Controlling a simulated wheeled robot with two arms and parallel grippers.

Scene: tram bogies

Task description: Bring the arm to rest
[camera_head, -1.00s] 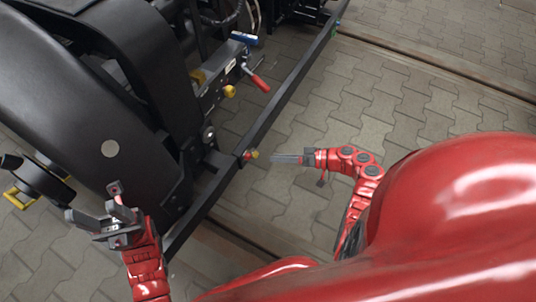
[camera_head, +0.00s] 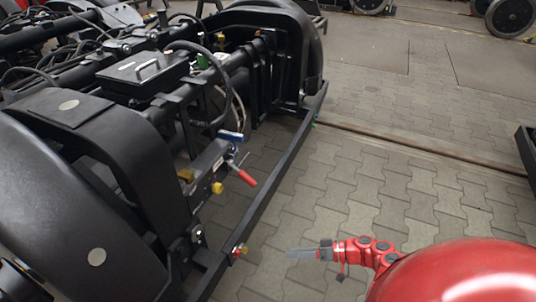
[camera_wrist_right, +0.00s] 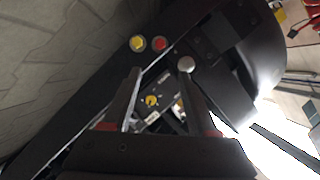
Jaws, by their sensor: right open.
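My right gripper (camera_head: 304,253) is at the lower middle of the head view, over the paving and to the right of the bogie's side bar. In the right wrist view (camera_wrist_right: 160,90) its two fingers stand apart with nothing held between them. The black bogie (camera_head: 62,193) fills the left of the head view. On its side bar a small red and yellow button pair (camera_head: 239,250) sits left of my right gripper, apart from it; the pair also shows in the right wrist view (camera_wrist_right: 148,44). My left gripper is out of view.
A red-handled lever (camera_head: 245,178) and a yellow knob (camera_head: 217,188) stick out from the bogie's side. The long side bar (camera_head: 270,190) edges the bogie. Paved floor (camera_head: 400,190) is open to the right, crossed by a rail groove. Wheels (camera_head: 512,14) stand at the far right.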

